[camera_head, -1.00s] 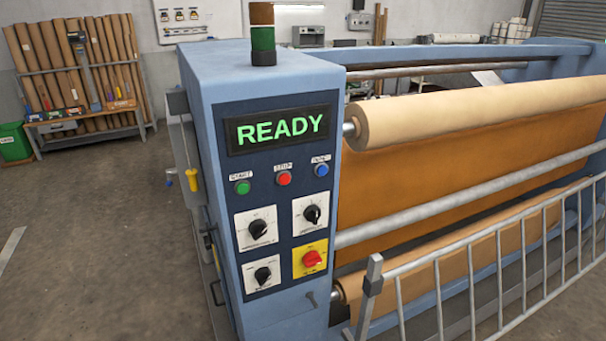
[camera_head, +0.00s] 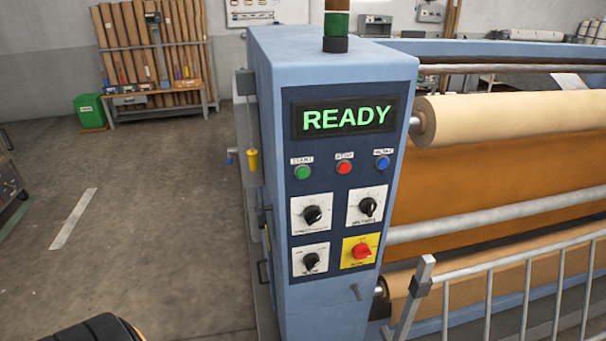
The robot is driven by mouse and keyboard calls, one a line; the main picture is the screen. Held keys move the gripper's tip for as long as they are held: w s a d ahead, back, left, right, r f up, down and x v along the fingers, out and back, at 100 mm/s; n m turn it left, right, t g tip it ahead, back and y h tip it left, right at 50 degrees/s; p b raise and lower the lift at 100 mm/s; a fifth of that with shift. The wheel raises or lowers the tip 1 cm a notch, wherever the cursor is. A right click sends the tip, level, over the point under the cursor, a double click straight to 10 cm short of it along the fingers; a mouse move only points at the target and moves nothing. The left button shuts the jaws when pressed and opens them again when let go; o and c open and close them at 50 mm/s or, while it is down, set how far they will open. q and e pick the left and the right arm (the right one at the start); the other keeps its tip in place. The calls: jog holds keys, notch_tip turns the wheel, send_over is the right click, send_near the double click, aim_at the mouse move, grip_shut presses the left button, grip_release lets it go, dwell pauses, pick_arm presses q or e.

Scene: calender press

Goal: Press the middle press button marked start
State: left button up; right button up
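The blue press cabinet (camera_head: 315,65) stands at the middle of the head view, with a dark control panel on its front. A row of three buttons sits below the display: a green button (camera_head: 303,172) under a label reading START at the left, a red button (camera_head: 344,167) in the middle under a label that seems to read STOP, and a blue button (camera_head: 382,162) at the right under a label too small to read surely. The display (camera_head: 346,118) reads READY in green. Neither of my grippers is in view.
Knobs and a yellow plate with a red switch (camera_head: 362,252) sit below the buttons. A metal railing (camera_head: 490,300) runs along the press at the right. A dark rounded shape with orange shows at the bottom left edge. The floor left of the cabinet is mostly clear.

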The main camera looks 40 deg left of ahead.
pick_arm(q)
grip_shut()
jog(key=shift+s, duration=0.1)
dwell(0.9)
